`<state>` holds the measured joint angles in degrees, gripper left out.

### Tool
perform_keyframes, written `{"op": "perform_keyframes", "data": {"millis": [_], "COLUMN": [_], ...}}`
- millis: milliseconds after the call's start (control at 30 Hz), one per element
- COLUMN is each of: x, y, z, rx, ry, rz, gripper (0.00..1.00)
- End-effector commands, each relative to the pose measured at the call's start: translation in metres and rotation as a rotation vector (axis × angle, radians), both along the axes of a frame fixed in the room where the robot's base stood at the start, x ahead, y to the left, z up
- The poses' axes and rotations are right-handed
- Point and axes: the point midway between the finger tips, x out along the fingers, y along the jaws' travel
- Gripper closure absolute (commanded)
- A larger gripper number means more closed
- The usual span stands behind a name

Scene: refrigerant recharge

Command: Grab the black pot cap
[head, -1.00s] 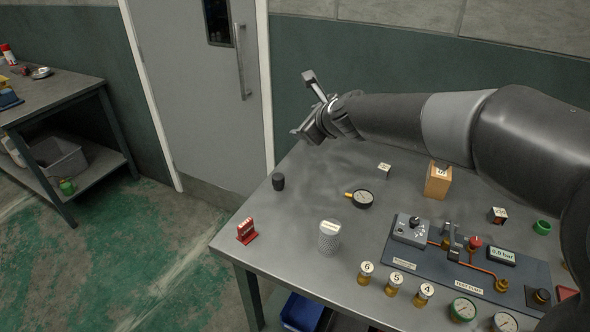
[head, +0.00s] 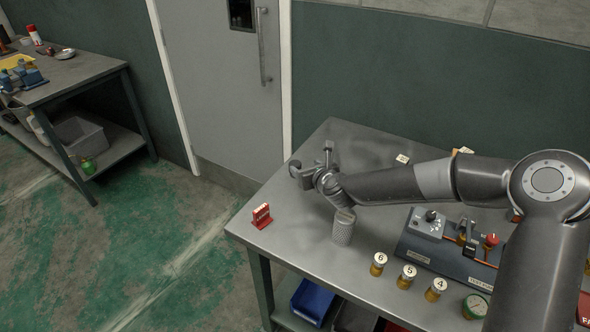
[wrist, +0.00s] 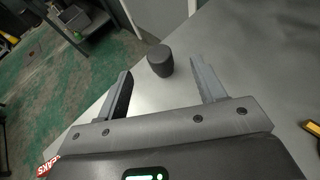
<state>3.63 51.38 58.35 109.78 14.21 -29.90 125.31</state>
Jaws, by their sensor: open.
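The black pot cap (wrist: 160,61) is a small dark cylinder standing upright on the grey tabletop. In the wrist view it shows at and just beyond the tips of my two fingers, roughly midway across the gap, with bare table around it. My gripper (head: 312,163) is open and empty, low over the far left part of the table. In the head view the cap is hard to tell from the dark gripper parts beside it.
A red tag stand (head: 262,215) stands near the table's left edge. A knurled grey pot (head: 343,229) stands under my forearm. Numbered brass cylinders (head: 378,264) and a test panel (head: 425,240) lie to the right. The table's left edge is close.

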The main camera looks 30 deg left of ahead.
Motion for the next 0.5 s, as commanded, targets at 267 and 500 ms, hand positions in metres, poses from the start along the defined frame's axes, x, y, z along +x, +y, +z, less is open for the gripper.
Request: {"op": "perform_keyframes", "data": {"millis": [267, 500], "x": [0.008, 0.027], "y": [0.013, 0.037], "z": [-0.023, -0.035], "rx": [0.0, -0.001], "ry": [0.0, -0.001], "rz": [0.001, 0.0], "gripper": [0.37, 0.37]}}
